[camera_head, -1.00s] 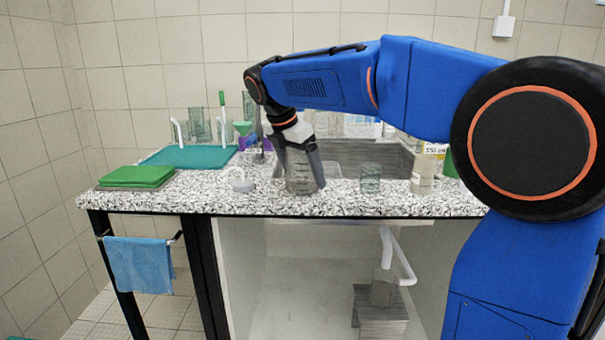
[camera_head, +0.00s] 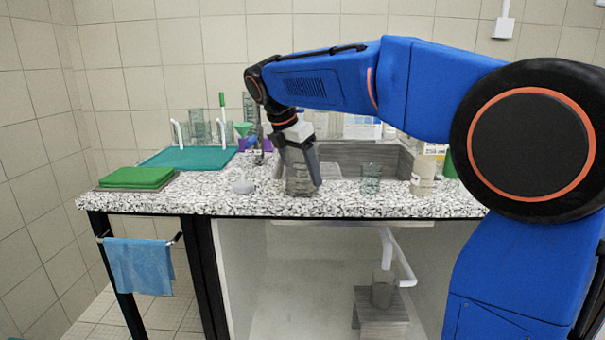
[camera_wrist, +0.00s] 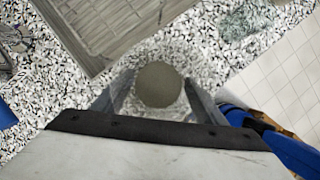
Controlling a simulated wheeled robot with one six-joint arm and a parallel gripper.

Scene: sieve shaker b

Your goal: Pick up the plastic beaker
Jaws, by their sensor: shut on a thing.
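The plastic beaker (camera_head: 299,182) is a clear greyish vessel upright at the counter's front, in front of the sink. In the wrist view I look down into its round opening (camera_wrist: 160,84). My gripper (camera_head: 301,172) comes down on it from above, with one finger on either side. The fingers also show in the wrist view (camera_wrist: 159,97), shut on the beaker. Whether its base touches the counter I cannot tell.
A glass beaker (camera_head: 371,179) stands to the right, with a labelled beige container (camera_head: 423,174) beyond it. The sink (camera_head: 350,160) is behind.

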